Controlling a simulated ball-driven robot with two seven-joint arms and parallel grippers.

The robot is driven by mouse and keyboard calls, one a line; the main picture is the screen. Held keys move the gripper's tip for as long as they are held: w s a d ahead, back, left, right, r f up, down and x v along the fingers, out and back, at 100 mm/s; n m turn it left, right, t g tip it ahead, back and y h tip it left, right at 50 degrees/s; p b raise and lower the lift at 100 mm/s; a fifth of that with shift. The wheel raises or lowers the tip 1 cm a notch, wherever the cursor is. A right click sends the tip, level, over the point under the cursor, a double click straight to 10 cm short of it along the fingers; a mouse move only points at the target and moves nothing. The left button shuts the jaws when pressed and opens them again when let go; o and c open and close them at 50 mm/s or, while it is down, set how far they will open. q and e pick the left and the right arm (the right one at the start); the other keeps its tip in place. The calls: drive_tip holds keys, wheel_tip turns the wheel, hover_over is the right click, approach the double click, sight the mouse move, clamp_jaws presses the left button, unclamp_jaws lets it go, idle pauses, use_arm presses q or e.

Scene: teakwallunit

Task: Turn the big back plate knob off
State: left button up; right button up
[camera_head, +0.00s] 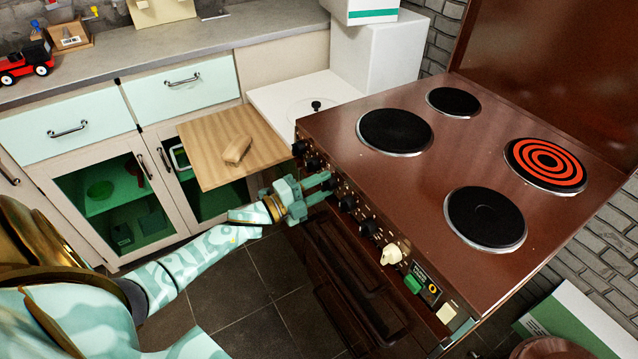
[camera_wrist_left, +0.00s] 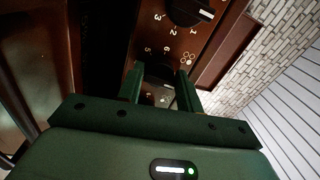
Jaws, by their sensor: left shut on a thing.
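The brown stove (camera_head: 450,165) has a row of black knobs along its front edge. One hot plate (camera_head: 545,165) at the back right glows red in rings; the other plates are dark. My left gripper (camera_head: 326,187) reaches the stove front from the left and is shut on a black knob (camera_wrist_left: 160,70), which shows between its fingers in the wrist view. Numbers are printed around this knob. Its pointer and setting are mostly hidden by the fingers, and I cannot tell which plate it belongs to. My right gripper is out of view.
Another black knob (camera_wrist_left: 190,10) is beside the held one. Further along are a cream knob (camera_head: 391,254) and a green switch (camera_head: 412,284).

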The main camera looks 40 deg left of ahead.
use_arm(q)
drive_tip(key=shift+f+n, duration=0.2)
drive_tip(key=shift+n, duration=0.3)
drive_tip(key=shift+s+f, duration=0.1)
drive_tip(key=o, duration=0.9)
drive_tip(key=p+v, duration=0.2)
drive_tip(key=v, duration=1.4)
drive_tip(key=shift+s+p, duration=0.15)
drive_tip(key=shift+p, duration=0.15)
